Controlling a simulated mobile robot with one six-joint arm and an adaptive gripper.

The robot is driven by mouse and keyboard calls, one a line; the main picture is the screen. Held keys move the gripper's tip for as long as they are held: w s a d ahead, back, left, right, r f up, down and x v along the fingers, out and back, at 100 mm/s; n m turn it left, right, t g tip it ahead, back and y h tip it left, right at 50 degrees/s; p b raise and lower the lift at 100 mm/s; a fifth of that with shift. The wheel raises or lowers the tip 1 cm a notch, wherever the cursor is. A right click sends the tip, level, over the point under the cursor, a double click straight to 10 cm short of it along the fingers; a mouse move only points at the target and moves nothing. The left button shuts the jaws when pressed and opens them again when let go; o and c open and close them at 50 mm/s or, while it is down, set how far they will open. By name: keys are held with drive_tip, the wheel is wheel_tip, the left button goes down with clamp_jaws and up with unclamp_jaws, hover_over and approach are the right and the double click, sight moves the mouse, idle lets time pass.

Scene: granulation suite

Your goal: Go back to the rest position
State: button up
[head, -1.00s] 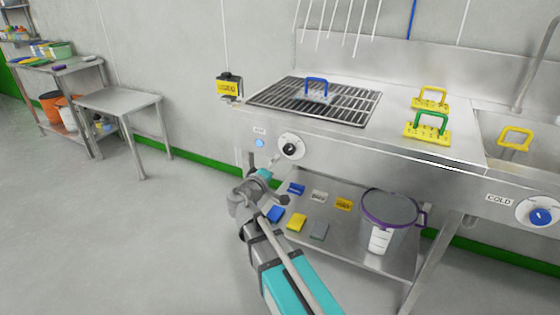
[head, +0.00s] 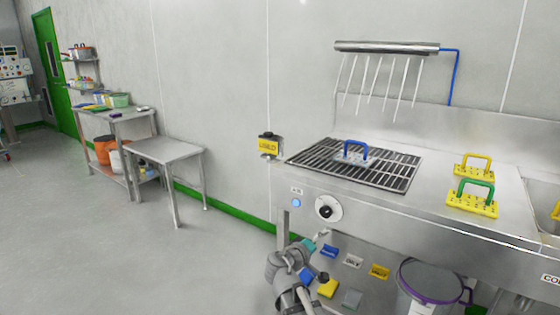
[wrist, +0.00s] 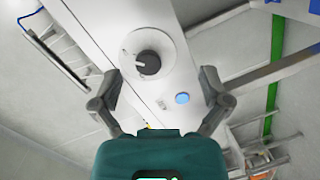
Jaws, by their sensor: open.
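My gripper (wrist: 160,98) is open and empty in the wrist view, its two fingers spread apart. Beyond them is the steel sink unit's front panel with a black knob on a white dial (wrist: 148,62) and a blue button (wrist: 182,98). In the head view my arm is low at the bottom centre, below the front panel that carries the knob (head: 328,208) and the blue button (head: 296,203). The fingers are not clearly seen in the head view. They appear apart from the knob in the wrist view.
The steel unit (head: 455,225) fills the right, with a grate (head: 400,172) bearing a blue-handled block (head: 352,153). A purple-rimmed bucket (head: 420,302) stands below. A small steel table (head: 165,150) stands left along the wall. The floor at left is clear.

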drive_tip(key=s+d+f+m+g+y, duration=0.35)
drive_tip(key=s+d+f+g, duration=0.4)
drive_tip(key=f, duration=0.25)
drive_tip(key=shift+s+a+f+m+g+y, duration=0.45)
drive_tip(key=shift+s+a+f+g+y, duration=0.65)
drive_tip(key=shift+s+y, duration=1.15)
drive_tip(key=shift+s+a+f+m+g+y, duration=0.55)
drive_tip(key=shift+s+f+g+y, duration=0.85)
drive_tip(key=shift+s, duration=1.55)
wheel_tip(320, 180, up, 31)
drive_tip(key=p, duration=3.1)
drive_tip(key=shift+p, duration=0.3)
